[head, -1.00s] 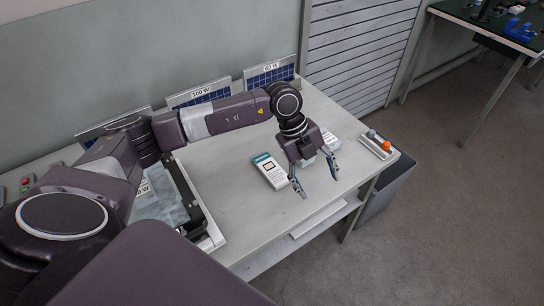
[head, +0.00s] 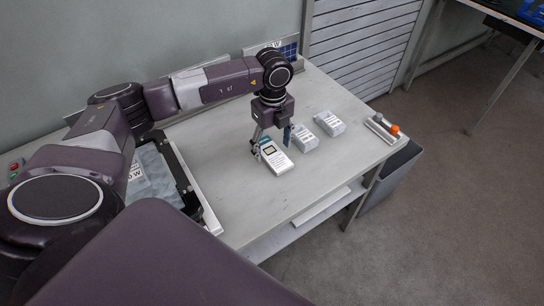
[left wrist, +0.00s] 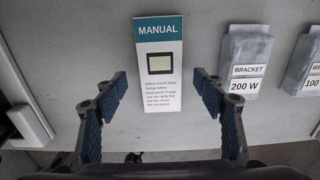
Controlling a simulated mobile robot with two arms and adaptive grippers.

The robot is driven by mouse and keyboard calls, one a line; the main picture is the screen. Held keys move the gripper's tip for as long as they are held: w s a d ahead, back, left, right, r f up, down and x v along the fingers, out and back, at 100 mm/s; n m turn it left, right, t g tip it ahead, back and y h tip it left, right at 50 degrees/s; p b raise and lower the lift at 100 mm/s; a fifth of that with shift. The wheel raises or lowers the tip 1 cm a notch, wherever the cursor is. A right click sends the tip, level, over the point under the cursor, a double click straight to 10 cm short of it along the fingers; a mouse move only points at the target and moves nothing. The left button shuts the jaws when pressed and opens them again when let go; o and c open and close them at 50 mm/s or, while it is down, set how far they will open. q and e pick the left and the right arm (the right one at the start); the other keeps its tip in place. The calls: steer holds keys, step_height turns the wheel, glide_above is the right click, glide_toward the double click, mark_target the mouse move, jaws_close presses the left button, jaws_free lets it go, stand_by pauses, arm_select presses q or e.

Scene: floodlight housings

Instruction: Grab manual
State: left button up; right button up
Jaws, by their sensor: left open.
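The manual (head: 277,159) is a white booklet with a teal header, lying flat on the grey table. It also shows in the left wrist view (left wrist: 160,70), upright in the picture with "MANUAL" on its header. My left gripper (head: 272,150) is open above the manual in the head view. In the left wrist view the gripper's two fingers (left wrist: 162,90) stand on either side of the manual's lower part, with a gap on each side. I cannot tell whether the fingertips are at the table's height. My right gripper is not in view.
Two wrapped brackets, the 200 W one (left wrist: 245,62) and the 100 W one (head: 329,123), lie right of the manual. A small holder with an orange-tipped item (head: 384,128) is near the right edge. A black-framed tray (head: 172,180) is at left. The front table area is clear.

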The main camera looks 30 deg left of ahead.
arm_select(q)
steer(key=shift+f+b, duration=0.35)
steer(key=shift+f, duration=0.6)
steer(key=shift+r, duration=0.1)
steer(key=c, duration=1.2)
steer(key=shift+c, duration=0.2)
steer(key=shift+w+r, duration=0.1)
